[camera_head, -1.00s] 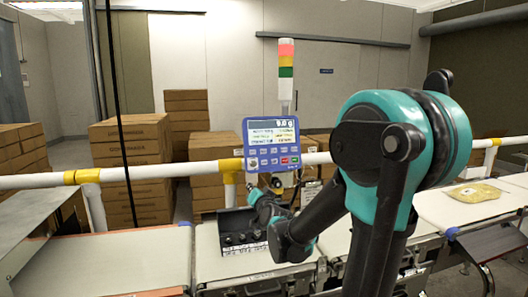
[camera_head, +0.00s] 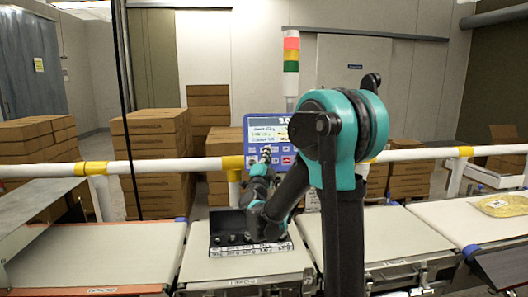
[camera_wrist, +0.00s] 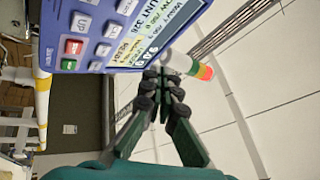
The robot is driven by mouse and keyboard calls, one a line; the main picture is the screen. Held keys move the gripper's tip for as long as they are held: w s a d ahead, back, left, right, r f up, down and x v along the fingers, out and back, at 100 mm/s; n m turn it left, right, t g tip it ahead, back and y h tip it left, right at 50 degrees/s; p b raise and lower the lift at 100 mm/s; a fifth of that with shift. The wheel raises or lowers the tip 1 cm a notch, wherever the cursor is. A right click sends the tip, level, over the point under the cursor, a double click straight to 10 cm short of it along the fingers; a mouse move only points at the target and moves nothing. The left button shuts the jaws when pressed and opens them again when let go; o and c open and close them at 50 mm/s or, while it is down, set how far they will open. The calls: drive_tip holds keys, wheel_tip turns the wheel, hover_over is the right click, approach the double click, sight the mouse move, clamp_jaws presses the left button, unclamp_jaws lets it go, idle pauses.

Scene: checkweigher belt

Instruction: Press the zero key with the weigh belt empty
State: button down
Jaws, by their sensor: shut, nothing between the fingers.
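The blue control panel (camera_head: 252,137) has a lit screen above several keys. In the wrist view it fills the upper left, turned on its side, with its screen (camera_wrist: 133,27) and keys (camera_wrist: 82,22). My gripper (camera_head: 265,157) is in front of the panel's lower part, and my arm covers its right side. In the wrist view my gripper (camera_wrist: 165,75) is shut and empty, its tips near the panel's edge; I cannot tell whether they touch. I cannot make out the zero key. The middle belt (camera_head: 215,264) has a black rack of knobbed pieces (camera_head: 228,240) at its far side.
A signal tower (camera_head: 291,65) stands above the panel, and a white rail (camera_head: 140,167) runs behind the belts. A bag (camera_head: 502,205) lies on the right belt (camera_head: 435,230). The left belt (camera_head: 110,255) is bare where visible. Cartons (camera_head: 155,140) stand behind the rail.

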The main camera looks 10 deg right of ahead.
drive_tip(key=w+f, duration=0.2)
drive_tip(key=w, duration=0.6)
drive_tip(key=shift+w+f, duration=0.2)
drive_tip(key=shift+f, duration=0.05)
drive_tip(key=shift+w, duration=0.15)
idle(1.3)
drive_tip(key=shift+w+f, duration=0.1)
drive_tip(key=shift+w, duration=0.2)
drive_tip(key=shift+w+f, duration=0.1)
drive_tip(key=shift+w, duration=0.25)
idle(0.8)
drive_tip(key=shift+s, duration=0.1)
drive_tip(key=shift+s+r, duration=0.25)
drive_tip(key=shift+s, duration=0.45)
